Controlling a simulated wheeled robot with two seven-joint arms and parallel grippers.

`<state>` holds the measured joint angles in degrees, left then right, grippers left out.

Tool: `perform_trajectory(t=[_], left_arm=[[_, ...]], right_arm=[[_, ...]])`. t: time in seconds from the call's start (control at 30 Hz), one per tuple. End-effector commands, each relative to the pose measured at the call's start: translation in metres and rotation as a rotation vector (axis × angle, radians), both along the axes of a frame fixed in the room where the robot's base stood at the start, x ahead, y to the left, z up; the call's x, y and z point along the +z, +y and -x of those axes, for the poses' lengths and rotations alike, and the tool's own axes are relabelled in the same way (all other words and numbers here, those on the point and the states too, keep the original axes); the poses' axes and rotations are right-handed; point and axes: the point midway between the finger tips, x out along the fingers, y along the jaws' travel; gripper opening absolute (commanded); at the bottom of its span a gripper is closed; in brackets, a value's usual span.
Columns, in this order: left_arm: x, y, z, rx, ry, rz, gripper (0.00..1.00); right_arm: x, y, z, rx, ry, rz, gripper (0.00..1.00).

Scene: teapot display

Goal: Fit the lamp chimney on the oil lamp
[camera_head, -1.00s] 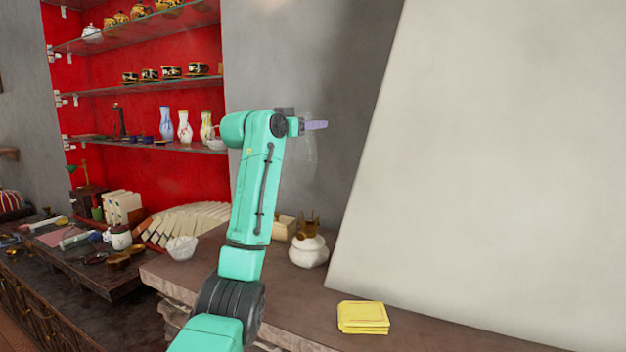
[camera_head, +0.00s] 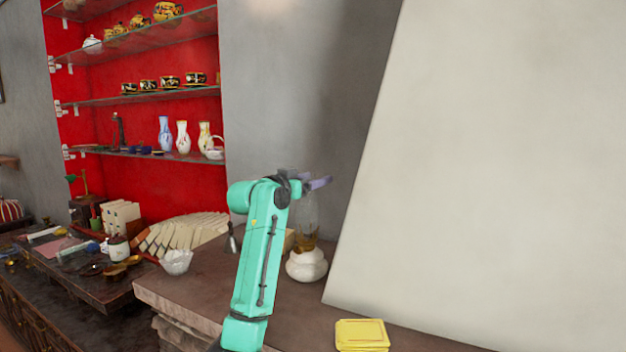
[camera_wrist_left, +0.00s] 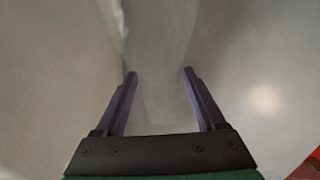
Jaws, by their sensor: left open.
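The oil lamp (camera_head: 306,266) has a round white body and a brass burner (camera_head: 307,243); it stands on the brown counter. The clear glass lamp chimney (camera_head: 307,212) is faint in the head view, upright over the burner, its lower end around or right at the brass part; exact seating cannot be told. My left gripper (camera_head: 318,183) is open at the chimney's top end. In the left wrist view the two purple fingers (camera_wrist_left: 158,80) stand apart, with a pale see-through shape, likely the chimney, between and beyond them. My right gripper is not in view.
A big pale slanted panel (camera_head: 480,150) stands close on the right. A white bowl (camera_head: 176,262) and a fan of pale slats (camera_head: 185,232) are left. Shelves hold vases and cups.

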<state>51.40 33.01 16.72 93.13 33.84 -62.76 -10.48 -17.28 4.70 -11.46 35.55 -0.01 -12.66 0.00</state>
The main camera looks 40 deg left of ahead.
Motion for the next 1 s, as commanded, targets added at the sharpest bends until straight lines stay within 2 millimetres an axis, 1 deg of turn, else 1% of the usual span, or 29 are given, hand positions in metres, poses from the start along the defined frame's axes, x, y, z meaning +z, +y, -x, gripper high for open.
perform_trajectory(t=[0.07, 0.17, 0.27, 0.4, 0.5, 0.6, 0.73, 1.0], left_arm=[[0.000, 0.000, 0.002, 0.001, -0.002, -0.001, 0.72], [-0.002, 0.000, 0.013, 0.002, -0.005, -0.004, 0.72], [-0.006, -0.003, 0.035, 0.003, -0.004, -0.006, 0.72], [-0.006, -0.007, 0.076, 0.004, -0.008, -0.005, 0.72], [-0.004, -0.010, 0.099, 0.004, -0.006, -0.005, 0.72], [-0.001, -0.012, 0.114, 0.002, -0.006, -0.003, 0.72], [0.001, -0.013, 0.120, 0.002, -0.003, -0.001, 0.72], [0.002, -0.013, 0.120, 0.001, -0.003, 0.000, 0.72]], right_arm=[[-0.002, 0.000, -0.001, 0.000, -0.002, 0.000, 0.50], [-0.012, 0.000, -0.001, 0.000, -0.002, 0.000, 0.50], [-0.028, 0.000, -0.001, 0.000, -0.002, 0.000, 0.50], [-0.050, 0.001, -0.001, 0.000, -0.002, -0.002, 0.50], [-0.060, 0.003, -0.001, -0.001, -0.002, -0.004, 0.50], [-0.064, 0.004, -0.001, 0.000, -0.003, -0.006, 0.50], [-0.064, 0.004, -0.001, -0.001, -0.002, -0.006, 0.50], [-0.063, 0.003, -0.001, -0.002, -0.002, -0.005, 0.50]])
